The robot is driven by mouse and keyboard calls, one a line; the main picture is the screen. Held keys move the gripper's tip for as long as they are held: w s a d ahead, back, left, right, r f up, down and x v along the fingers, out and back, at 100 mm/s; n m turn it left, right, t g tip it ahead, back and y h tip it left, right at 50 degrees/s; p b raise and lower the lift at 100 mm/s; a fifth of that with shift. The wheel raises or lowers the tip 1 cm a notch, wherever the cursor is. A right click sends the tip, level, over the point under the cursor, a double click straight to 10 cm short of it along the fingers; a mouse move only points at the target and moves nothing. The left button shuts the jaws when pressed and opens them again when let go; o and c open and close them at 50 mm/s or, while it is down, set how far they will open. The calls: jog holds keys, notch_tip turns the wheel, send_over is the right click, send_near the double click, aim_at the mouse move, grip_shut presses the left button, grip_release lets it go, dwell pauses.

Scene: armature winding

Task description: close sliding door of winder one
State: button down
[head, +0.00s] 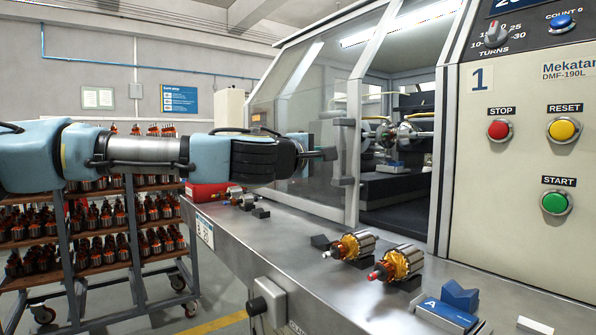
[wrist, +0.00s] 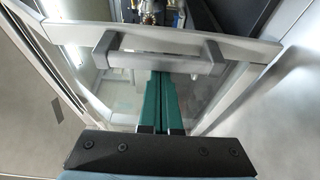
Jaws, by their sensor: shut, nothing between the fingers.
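Winder one has a glass sliding door (head: 318,95) in a light metal frame, and it stands partly open with a gap to its right. Its upright handle (head: 344,150) sits on the door's right edge; the handle bar also shows across the wrist view (wrist: 160,61). My gripper (head: 330,153) is shut and empty, just left of the handle in the head view. In the wrist view its green fingers (wrist: 160,76) lie together and end at the bar's edge. The bar may hide the tips, and I cannot tell whether they touch it.
The winding mechanism (head: 398,134) shows through the gap. The control panel (head: 520,170), marked 1, is to its right. Two armatures (head: 378,255) rest on the metal ledge in front, with a blue block (head: 459,294) nearby. Racks of armatures (head: 95,215) stand at left.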

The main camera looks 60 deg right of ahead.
jog(key=s+a+b, duration=0.1)
jog(key=s+a, duration=0.2)
jog(key=s, duration=0.5)
jog(key=s+a+b, duration=0.1)
jog(key=s+a, duration=0.2)
jog(key=s, duration=0.6)
jog(key=shift+s+a+b, duration=0.15)
jog(key=shift+a+b, duration=0.2)
jog(key=shift+b, duration=0.05)
jog(key=w, duration=0.4)
jog(key=a, duration=0.8)
jog(key=shift+w+a, duration=0.2)
jog(key=shift+w, duration=0.15)
jog(key=shift+r, duration=0.15)
